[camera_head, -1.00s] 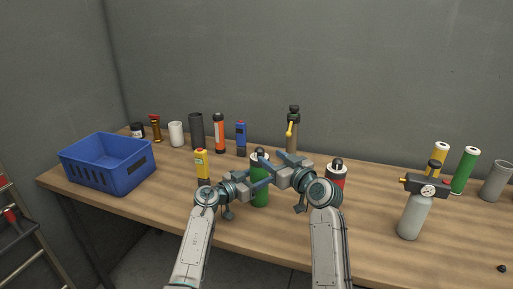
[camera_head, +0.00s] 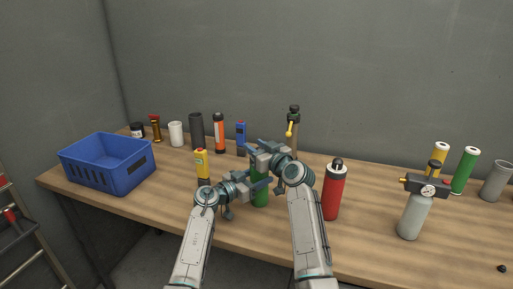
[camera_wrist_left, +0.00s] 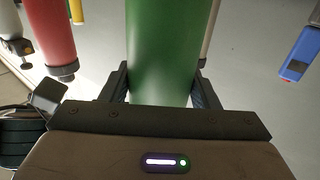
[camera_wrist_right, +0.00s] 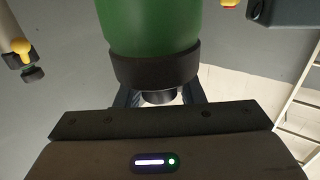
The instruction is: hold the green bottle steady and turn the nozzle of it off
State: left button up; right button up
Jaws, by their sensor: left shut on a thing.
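The green bottle (camera_head: 260,197) stands upright on the table, partly hidden by my arms. My left gripper (camera_head: 259,183) is shut around its body from the front; in the left wrist view the green body (camera_wrist_left: 163,50) sits between the two fingers. My right gripper (camera_head: 256,151) is at the bottle's top. In the right wrist view the green bottle (camera_wrist_right: 153,25) has a black collar (camera_wrist_right: 155,68) and a short dark nozzle (camera_wrist_right: 158,97). The right fingers stand on either side of the nozzle with gaps showing, so they look open. The nozzle is hidden in the head view.
A red bottle (camera_head: 333,193) stands close on the right, a yellow device (camera_head: 202,165) close on the left. A blue crate (camera_head: 108,165) is at the left end. A grey gauge bottle (camera_head: 413,212) stands farther right. Several cylinders line the back.

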jog(key=c, duration=0.5)
jog(key=shift+c, duration=0.2)
jog(key=shift+m+h, duration=0.3)
jog(key=shift+h, duration=0.1)
jog(key=shift+d+m+t+h, duration=0.1)
jog(key=shift+m+t+h, duration=0.3)
jog(key=shift+t+h, duration=0.15)
jog(key=o, duration=1)
